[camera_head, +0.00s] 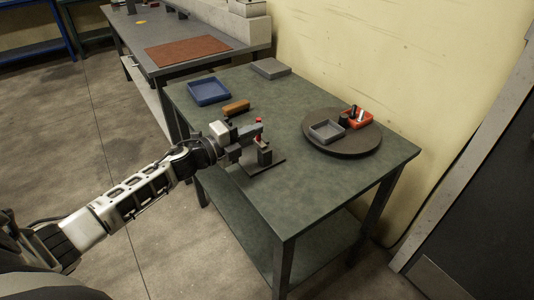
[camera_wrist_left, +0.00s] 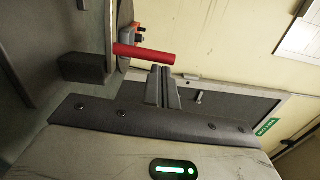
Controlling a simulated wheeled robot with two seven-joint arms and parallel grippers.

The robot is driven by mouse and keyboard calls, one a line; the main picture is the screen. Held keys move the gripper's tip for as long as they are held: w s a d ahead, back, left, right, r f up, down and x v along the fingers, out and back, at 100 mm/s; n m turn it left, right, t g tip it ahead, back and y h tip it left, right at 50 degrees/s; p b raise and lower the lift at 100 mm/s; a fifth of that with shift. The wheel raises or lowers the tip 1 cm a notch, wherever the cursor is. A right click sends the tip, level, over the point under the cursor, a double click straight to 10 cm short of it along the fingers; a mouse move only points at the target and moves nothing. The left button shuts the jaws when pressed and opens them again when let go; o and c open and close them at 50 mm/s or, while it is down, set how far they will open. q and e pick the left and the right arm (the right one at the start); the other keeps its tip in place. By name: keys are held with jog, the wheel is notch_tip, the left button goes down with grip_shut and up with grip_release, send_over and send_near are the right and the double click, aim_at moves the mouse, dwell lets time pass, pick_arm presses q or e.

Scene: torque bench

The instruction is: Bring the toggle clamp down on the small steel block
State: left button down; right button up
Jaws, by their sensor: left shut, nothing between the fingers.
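The toggle clamp (camera_head: 264,156) stands on a dark base plate (camera_head: 270,166) near the front left edge of the green table. Its red handle (camera_head: 259,121) points up, partly hidden behind my left gripper. The handle also shows in the left wrist view (camera_wrist_left: 145,54), just beyond the fingertips. My left gripper (camera_head: 257,131) is at the handle, its fingers (camera_wrist_left: 162,85) shut together and empty. I cannot tell whether they touch the handle. I cannot make out the small steel block; the gripper and clamp may hide it. My right gripper is not in view.
A round dark turntable (camera_head: 343,151) carries a grey tray (camera_head: 326,132) and a red holder (camera_head: 360,119). A blue tray (camera_head: 209,92), an orange-brown block (camera_head: 236,107) and a grey slab (camera_head: 271,68) lie farther back. The table's front right is clear.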

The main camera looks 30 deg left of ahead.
pick_arm(q)
jog(key=shift+a, duration=0.1)
dwell(0.6)
jog(key=s+a, duration=0.1)
jog(key=s, duration=1)
jog(key=shift+s, duration=0.25)
jog(key=s+d+f+n+g+y, duration=0.4)
jog(key=s+d+f+n+g, duration=0.2)
jog(key=s+d+f+n, duration=0.9)
notch_tip(320, 180, down, 2)
jog(key=d+n, duration=0.2)
jog(key=n, duration=0.4)
jog(key=shift+d+f+y, duration=0.25)
jog(key=shift+d+y, duration=0.15)
